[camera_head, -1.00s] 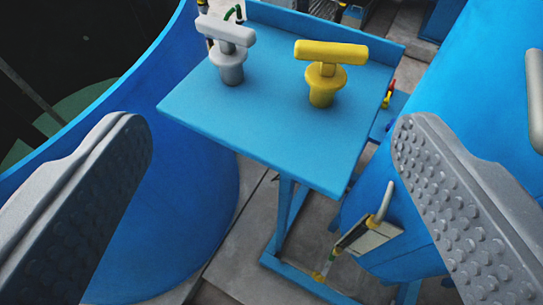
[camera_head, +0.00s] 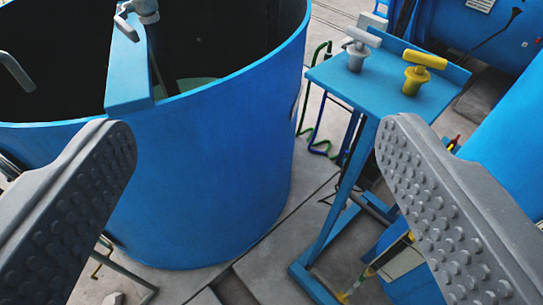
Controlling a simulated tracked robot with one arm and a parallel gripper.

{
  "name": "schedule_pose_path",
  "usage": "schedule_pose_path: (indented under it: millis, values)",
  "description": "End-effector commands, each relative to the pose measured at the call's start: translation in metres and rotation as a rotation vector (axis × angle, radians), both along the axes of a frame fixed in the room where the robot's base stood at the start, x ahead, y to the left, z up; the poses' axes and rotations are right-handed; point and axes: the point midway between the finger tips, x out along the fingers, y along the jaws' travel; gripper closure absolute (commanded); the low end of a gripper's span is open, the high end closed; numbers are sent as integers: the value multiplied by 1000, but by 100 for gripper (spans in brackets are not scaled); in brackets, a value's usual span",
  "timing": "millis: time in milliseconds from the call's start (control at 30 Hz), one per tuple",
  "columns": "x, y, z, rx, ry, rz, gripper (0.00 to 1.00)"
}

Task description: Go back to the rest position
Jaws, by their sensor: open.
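My gripper (camera_head: 255,145) is open and empty, with its two grey studded fingers wide apart at the left and right of the view. Between and beyond them, a blue stand with a flat top (camera_head: 340,80) is at the upper right. On it stand a grey T-handled plug (camera_head: 356,55) and a yellow T-handled plug (camera_head: 416,80), both upright and apart from my fingers.
A large open blue tank (camera_head: 215,165) fills the left and middle, with a blue bracket (camera_head: 130,75) over its rim. A blue cylinder (camera_head: 500,130) is at the right. Green and blue pipes (camera_head: 318,145) run beside the stand. Grey floor (camera_head: 285,225) shows between.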

Motion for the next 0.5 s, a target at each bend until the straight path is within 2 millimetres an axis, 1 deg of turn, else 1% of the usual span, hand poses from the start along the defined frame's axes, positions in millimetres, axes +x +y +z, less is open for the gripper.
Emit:
schedule_pose_path:
  millis: [167,267,367,500]
  values:
    - [0,0,-11,0,0,-1,24]
    - [0,0,-26,0,0,-1,24]
    - [0,0,-47,0,0,-1,24]
    - [0,0,-80,0,0,-1,24]
